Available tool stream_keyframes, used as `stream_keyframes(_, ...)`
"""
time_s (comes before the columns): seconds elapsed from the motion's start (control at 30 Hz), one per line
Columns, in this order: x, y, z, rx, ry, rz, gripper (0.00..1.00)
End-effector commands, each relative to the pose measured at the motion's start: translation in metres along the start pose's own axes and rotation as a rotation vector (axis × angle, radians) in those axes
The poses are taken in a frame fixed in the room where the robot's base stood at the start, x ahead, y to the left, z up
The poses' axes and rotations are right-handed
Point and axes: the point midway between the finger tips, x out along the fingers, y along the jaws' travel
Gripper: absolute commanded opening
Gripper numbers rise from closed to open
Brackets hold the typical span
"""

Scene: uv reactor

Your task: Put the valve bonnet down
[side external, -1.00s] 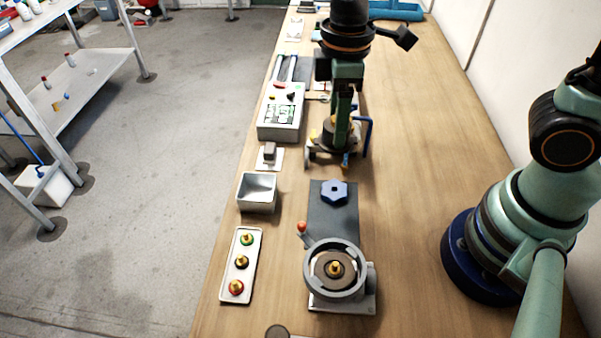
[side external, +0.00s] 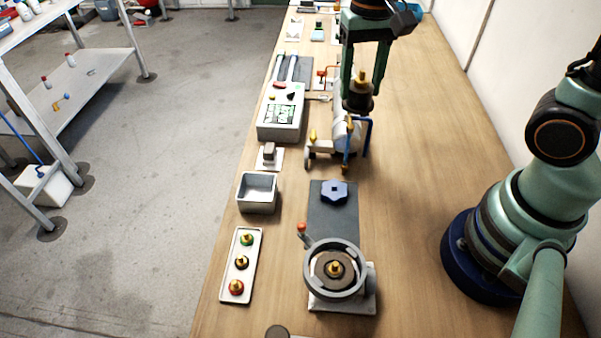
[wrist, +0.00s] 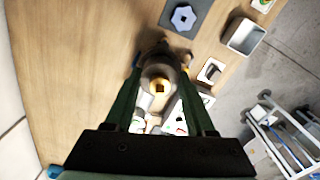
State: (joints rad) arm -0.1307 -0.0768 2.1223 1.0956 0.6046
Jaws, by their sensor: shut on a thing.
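The valve bonnet (side external: 358,97) is a dark round piece with a brass top. My gripper (side external: 364,92) is shut on it, with a finger on each side, and holds it upright above the bench. The grey valve body (side external: 347,135) with blue and brass fittings stands below and just in front of it. In the wrist view my gripper (wrist: 160,100) has the bonnet's brass stem (wrist: 159,87) between its fingers. The bonnet hides part of the valve body there.
A blue handwheel (side external: 334,191) lies on a dark mat (side external: 320,222). A round fixture (side external: 312,287) with a lever stands in front. A tray (side external: 252,275) of brass-topped pieces, an empty grey bin (side external: 257,207) and a meter (side external: 279,130) line the left edge.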

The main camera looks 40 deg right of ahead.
Motion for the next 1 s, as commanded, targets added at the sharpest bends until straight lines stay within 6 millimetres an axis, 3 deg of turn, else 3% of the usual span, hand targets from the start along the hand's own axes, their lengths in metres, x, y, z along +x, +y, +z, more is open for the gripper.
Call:
stream_keyframes(0.4, -0.011, -0.034, 0.042, 0.581, 0.001, -0.001, 0.06)
stream_keyframes(1.0, -0.024, -0.066, 0.107, 1.424, 0.0, -0.002, 0.06)
